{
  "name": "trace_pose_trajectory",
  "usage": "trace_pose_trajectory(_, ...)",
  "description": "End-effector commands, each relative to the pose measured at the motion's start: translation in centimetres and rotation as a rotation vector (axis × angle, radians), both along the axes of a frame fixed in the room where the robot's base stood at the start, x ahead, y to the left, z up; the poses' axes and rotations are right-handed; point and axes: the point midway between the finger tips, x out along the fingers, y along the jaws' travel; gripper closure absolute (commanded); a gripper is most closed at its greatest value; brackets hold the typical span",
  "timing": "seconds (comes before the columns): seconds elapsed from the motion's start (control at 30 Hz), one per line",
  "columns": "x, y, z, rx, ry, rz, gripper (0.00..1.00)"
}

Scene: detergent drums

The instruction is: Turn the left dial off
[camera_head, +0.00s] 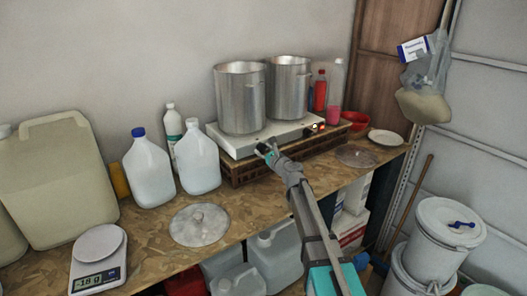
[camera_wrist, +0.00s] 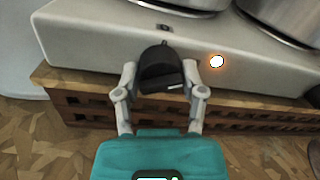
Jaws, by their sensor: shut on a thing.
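The left dial (camera_wrist: 160,66) is a black knob on the front face of a white two-burner hot plate (camera_head: 232,143). In the wrist view, my gripper (camera_wrist: 161,80) has one finger on each side of the dial and is shut on it. A lit orange-white lamp (camera_wrist: 216,61) glows to the right of the dial. In the head view, my gripper (camera_head: 267,150) reaches the left front of the hot plate and hides the left dial. A red light (camera_head: 321,126) shows near the plate's right end.
Two metal pots (camera_head: 240,97) stand on the hot plate, which rests on a brown slatted wooden crate (camera_head: 238,175). White jugs (camera_head: 149,172) stand to the left. A clear lid (camera_head: 199,224) lies on the bench in front.

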Motion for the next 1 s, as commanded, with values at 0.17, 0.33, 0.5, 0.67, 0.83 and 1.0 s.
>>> trace_pose_trajectory(0.17, 0.06, 0.06, -0.05, -0.104, -0.076, 0.0, 0.95)
trace_pose_trajectory(0.33, 0.07, 0.04, -0.06, -0.226, -0.165, 0.0, 0.95)
trace_pose_trajectory(0.5, 0.08, 0.03, -0.08, -0.357, -0.26, -0.001, 0.95)
trace_pose_trajectory(0.67, 0.1, 0.01, -0.07, -0.479, -0.349, 0.0, 0.95)
trace_pose_trajectory(0.83, 0.09, 0.01, -0.07, -0.609, -0.443, 0.001, 0.95)
trace_pose_trajectory(1.0, 0.1, 0.01, -0.07, -0.726, -0.528, 0.001, 0.95)
